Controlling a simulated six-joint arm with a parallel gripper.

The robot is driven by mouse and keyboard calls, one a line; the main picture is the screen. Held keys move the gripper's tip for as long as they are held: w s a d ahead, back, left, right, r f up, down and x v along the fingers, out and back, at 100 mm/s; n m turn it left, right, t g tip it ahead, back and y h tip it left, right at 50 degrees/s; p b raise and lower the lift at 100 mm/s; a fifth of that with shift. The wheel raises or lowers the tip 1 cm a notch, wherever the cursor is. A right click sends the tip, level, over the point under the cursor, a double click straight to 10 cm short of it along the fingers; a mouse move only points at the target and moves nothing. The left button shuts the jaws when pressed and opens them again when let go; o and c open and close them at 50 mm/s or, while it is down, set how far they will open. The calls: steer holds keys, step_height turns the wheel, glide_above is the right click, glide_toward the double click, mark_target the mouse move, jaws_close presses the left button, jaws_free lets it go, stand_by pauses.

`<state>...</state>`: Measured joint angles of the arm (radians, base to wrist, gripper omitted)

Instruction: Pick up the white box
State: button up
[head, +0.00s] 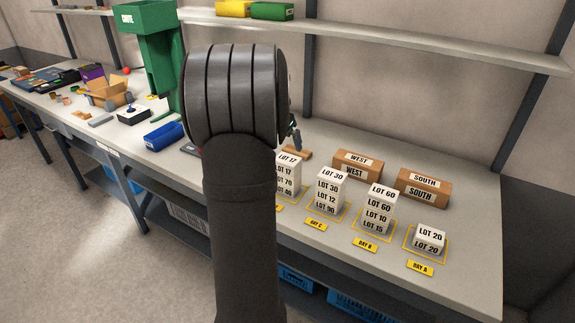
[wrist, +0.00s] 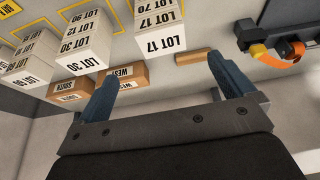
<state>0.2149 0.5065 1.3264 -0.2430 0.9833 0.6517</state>
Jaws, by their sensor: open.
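White boxes with LOT labels stand in stacks on the bench. The LOT 17 stack (head: 288,178) is partly hidden by my arm. The LOT 30 stack (head: 327,190), the LOT 60 stack (head: 380,210) and the single low LOT 20 box (head: 430,240) stand to its right. In the wrist view, the LOT 17 stack (wrist: 160,40) shows beyond and between my fingers, the LOT 30 stack (wrist: 88,42) left of it. My gripper (wrist: 162,68) is open, with nothing between its two blue fingers. In the head view only a bit of a finger (head: 296,136) shows past my arm.
Brown WEST (head: 357,168) and SOUTH (head: 423,190) boxes stand behind the stacks. A small brown block (wrist: 192,57) lies near the LOT 17 stack. A blue bin (head: 163,136), a green chute (head: 150,50) and an open carton (head: 109,91) are at left. A shelf (head: 400,37) runs above.

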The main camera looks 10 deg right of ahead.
steer(key=x, duration=0.6)
steer(key=shift+d+f, duration=0.1)
steer(key=shift+f, duration=0.05)
steer(key=shift+w+x, duration=0.15)
steer(key=shift+x, duration=1.3)
steer(key=shift+w+x, duration=0.15)
steer(key=shift+x, duration=1.3)
steer(key=shift+c, duration=0.5)
steer(key=c, duration=1.1)
